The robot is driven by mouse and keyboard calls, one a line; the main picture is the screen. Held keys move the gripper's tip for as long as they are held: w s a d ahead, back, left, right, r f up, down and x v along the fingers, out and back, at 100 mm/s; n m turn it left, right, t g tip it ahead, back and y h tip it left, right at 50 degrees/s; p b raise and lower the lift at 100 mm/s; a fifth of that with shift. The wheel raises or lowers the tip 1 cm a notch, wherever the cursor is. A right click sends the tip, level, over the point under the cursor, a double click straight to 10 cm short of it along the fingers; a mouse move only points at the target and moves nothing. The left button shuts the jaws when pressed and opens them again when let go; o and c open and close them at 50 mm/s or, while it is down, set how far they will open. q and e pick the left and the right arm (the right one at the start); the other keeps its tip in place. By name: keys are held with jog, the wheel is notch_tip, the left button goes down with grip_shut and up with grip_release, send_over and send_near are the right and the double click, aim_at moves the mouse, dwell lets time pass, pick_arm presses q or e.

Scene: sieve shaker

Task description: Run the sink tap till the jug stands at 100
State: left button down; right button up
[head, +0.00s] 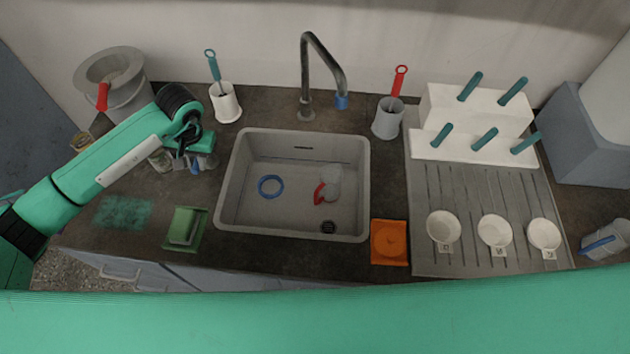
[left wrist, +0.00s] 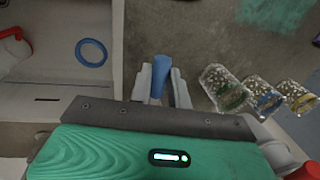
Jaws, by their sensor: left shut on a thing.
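A dark grey gooseneck tap (head: 306,75) with a blue tip stands behind the grey sink (head: 228,190); I see no water running from it. A greyish jug (head: 333,176) with a red handle is in the sink, right of middle; its level and marks are too small to read. In the left wrist view, the red handle (left wrist: 14,42) shows at the left edge. My left gripper (head: 195,160) is left of the sink, over the counter. In the left wrist view, it (left wrist: 163,85) is shut on a blue object (left wrist: 160,72), mostly hidden. My right gripper is out of view.
A blue ring (head: 270,187) lies in the sink. Brush holders (head: 226,105) (head: 387,120) flank the tap. Small jars (left wrist: 263,97) stand near my left gripper. A drainer (head: 470,195) fills the right.

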pick_arm(q)
jog(key=shift+d+n+b, duration=0.75)
jog(key=shift+n, duration=0.55)
jog(key=shift+w+d+r+n, duration=0.1)
jog(key=shift+d+n, duration=0.05)
jog(key=shift+n, duration=0.15)
dwell(4.3)
